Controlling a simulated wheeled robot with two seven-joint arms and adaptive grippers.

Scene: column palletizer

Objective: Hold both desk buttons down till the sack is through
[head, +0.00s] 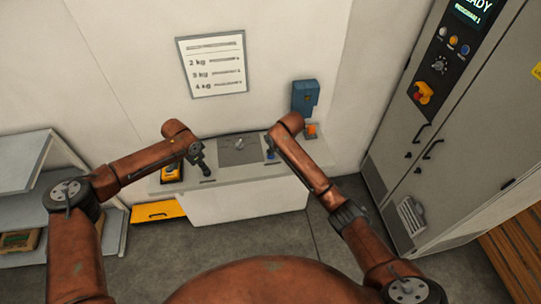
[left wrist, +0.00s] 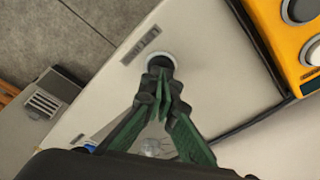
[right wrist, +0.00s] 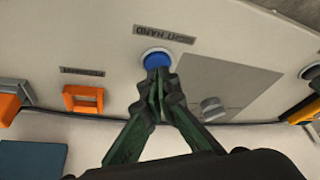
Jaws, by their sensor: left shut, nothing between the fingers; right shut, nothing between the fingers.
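The desk (head: 250,170) stands against the wall. The right-hand button (right wrist: 156,58) is blue with a pale ring, beside a label partly reading "HT HAND"; its blue also shows in the head view (head: 270,155). My right gripper (right wrist: 158,82) is shut and empty, its fingertips over the near edge of that button. The left button (left wrist: 160,60) shows a pale ring with a dark centre. My left gripper (left wrist: 160,78) is shut and empty, its tips at that button's near edge. I cannot tell whether either button is pressed down. No sack is in view.
A grey plate with a knob (head: 238,143) lies between the buttons. An orange box with grey knobs (left wrist: 305,40) sits left of the left button. A tall cabinet (head: 450,110) with a lit panel stands right.

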